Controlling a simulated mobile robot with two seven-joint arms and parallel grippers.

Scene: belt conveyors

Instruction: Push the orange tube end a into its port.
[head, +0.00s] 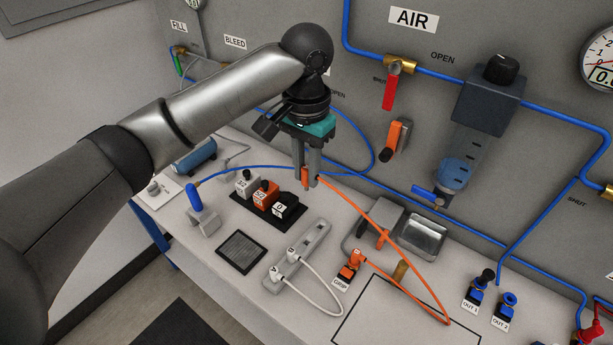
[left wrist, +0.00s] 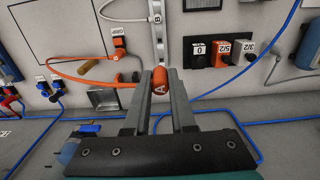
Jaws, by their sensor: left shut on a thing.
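My left gripper (head: 308,182) is shut on the orange tube end A (left wrist: 159,88), an orange plug marked A, and holds it above the bench, behind the valve blocks. The orange tube (head: 385,238) runs from it in a loop over the bench to the orange fitting (head: 350,264) at the GRIP label. The valve blocks are white (head: 246,183), orange (head: 265,192) and black (head: 286,206), on a black plate. Which port belongs to end A cannot be told. My right gripper is not in view.
A grey strip (head: 318,235) with white-tube plugs lies in front. A metal tray (head: 425,238) and a blue-handled stand (head: 200,215) flank the work area. A blue air line (head: 440,220) runs along the back. An outlined area (head: 385,325) at front right is mostly bare.

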